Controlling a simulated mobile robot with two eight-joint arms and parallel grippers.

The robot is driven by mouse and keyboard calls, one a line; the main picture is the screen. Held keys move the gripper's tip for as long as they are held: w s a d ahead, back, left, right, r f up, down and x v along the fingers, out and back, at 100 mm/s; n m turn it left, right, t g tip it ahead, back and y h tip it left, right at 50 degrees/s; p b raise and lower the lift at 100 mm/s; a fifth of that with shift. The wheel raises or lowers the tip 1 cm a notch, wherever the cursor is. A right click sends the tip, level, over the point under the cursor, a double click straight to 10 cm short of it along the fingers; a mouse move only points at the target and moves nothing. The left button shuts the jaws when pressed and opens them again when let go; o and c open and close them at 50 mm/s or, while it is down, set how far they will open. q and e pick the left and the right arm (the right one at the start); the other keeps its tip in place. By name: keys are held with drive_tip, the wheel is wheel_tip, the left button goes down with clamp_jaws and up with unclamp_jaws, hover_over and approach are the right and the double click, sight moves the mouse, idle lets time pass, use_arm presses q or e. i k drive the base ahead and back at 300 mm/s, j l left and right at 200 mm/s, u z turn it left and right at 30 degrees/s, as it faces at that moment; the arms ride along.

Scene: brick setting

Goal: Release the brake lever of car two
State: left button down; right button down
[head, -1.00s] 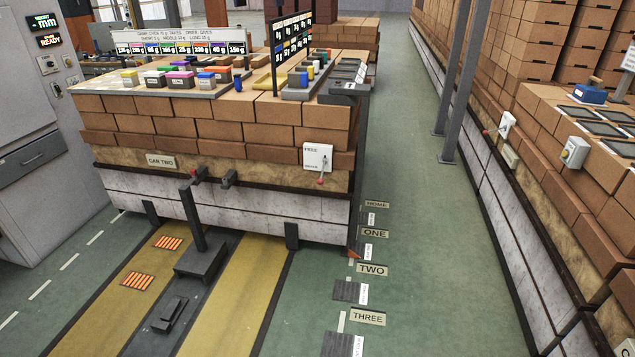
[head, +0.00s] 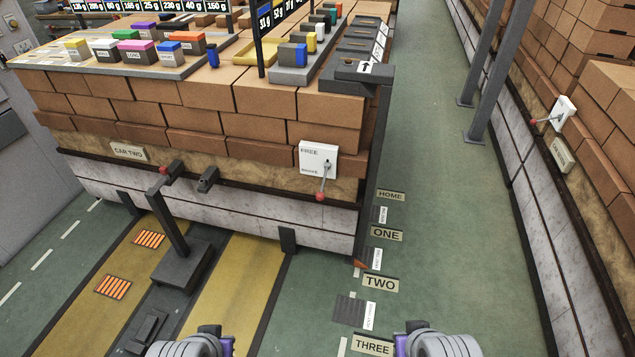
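The brake lever (head: 323,183) of car two is a thin grey handle with a red knob at its end. It hangs down, tilted slightly left, from a white plate (head: 311,156) on the car's front face, near its right corner. The plate reads FREE at the top; a smaller word at its lower edge is too small to read surely. The knob sits below the plate, toward that lower word. A CAR TWO sign (head: 128,151) is on the same face at left. Grey and purple parts of my two arms show at the bottom edge; no gripper fingers are visible.
Car two's brick top carries coloured blocks and a grey tray rack (head: 359,70). A dark post (head: 171,222) stands on the track before it. Floor signs HOME to THREE line the clear green aisle (head: 432,215). Another brick car with a similar lever (head: 546,119) is at right.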

sight(319, 196)
drive_tip(key=i+l, duration=0.15)
drive_tip(key=i, duration=0.4)
drive_tip(key=i+l+u, duration=0.1)
drive_tip(key=i, duration=0.4)
